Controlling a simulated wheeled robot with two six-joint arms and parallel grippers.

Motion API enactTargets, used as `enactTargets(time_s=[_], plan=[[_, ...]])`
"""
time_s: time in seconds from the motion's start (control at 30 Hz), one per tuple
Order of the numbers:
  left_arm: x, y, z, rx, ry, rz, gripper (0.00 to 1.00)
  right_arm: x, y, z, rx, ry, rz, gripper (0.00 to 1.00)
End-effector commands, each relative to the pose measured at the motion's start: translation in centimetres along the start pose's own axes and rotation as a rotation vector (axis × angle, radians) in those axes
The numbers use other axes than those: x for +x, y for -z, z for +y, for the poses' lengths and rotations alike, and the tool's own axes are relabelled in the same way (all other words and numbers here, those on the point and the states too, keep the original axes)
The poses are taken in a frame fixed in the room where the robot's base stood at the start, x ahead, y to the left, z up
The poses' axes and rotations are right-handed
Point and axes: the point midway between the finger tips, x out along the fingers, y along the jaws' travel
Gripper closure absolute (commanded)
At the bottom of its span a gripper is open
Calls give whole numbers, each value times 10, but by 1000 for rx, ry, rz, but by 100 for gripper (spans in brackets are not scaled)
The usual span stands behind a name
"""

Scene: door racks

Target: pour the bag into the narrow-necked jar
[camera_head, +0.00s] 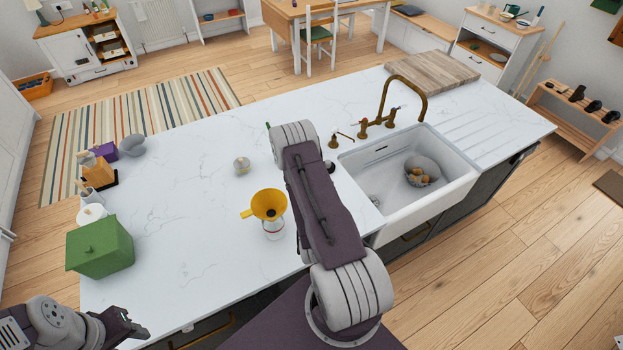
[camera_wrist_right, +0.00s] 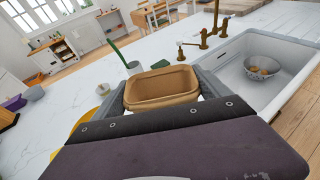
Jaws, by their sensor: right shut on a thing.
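A clear glass jar (camera_head: 273,231) stands on the white counter, left of my right arm, with a yellow funnel (camera_head: 268,204) seated in its mouth. Part of the funnel also shows at the left in the right wrist view (camera_wrist_right: 102,88). My right gripper (camera_wrist_right: 160,94) is shut on a tan, open-topped bag (camera_wrist_right: 162,86). The bag looks roughly upright, and its contents are not clear. In the head view my right arm hides the bag and that gripper. My left gripper (camera_head: 133,324) is open and empty at the lower left, near the counter's front edge.
A small glass jar (camera_head: 241,166) stands behind the funnel. The sink (camera_head: 431,206) holds a bowl (camera_head: 422,171). The counter's middle left is clear.

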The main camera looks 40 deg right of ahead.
Motion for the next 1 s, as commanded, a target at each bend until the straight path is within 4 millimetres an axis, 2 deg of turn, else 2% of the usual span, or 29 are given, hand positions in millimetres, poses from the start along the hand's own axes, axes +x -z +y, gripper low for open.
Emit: enactTargets(time_s=[0.17, 0.27, 0.3, 0.4, 0.7, 0.97, 1.0], plan=[[5, -1, 0, 0, 0, 0, 53, 0, -2, 10, -70, 13, -6, 87], [18, -2, 0, 0, 0, 0, 53, 0, -2, 26, -188, 45, -10, 87], [33, -3, -1, 0, 0, 1, 53, 2, 3, 34, -251, 64, -12, 87], [57, -6, -1, 0, 0, 0, 53, 3, 6, 46, -369, 109, -12, 87], [114, -12, -2, 0, 0, 0, 53, 4, 9, 67, -529, 165, -7, 87], [150, -15, -3, 0, 0, 0, 53, 4, 12, 76, -615, 191, -3, 87], [142, -15, -3, 0, 0, -1, 53, 2, 4, 79, -648, 198, -2, 87]])
